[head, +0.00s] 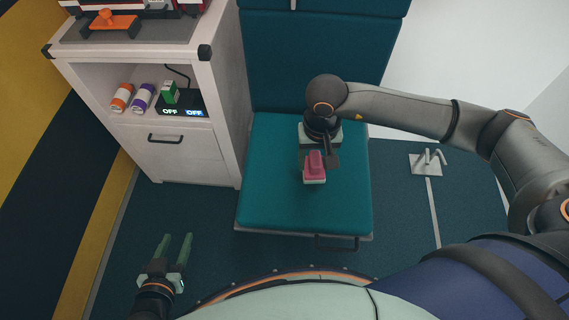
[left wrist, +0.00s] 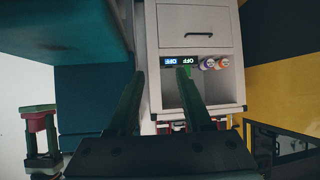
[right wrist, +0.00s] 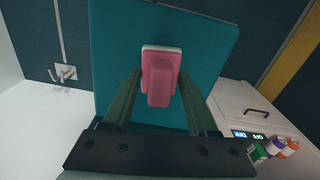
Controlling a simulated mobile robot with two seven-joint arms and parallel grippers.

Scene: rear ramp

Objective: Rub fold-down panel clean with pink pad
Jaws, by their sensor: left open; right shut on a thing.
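The fold-down panel (head: 270,195) is a teal padded seat, folded out flat below a teal backrest; it also fills the middle of the right wrist view (right wrist: 115,50). The pink pad (head: 315,165) has a pink grip and a pale underside, and lies over the panel's middle. My right gripper (head: 318,155) is shut on its grip. In the right wrist view the pad (right wrist: 161,75) sits between my fingertips; whether it touches the panel I cannot tell. My left gripper (head: 175,248) is open and empty, low over the floor left of the panel.
A white cabinet (head: 215,115) stands directly left of the panel. Its shelf holds an orange can (head: 122,97), a purple can (head: 143,97), a green box (head: 169,92) and a black unit reading OFF (head: 190,105). A metal handle (head: 337,242) juts from the panel's front edge.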

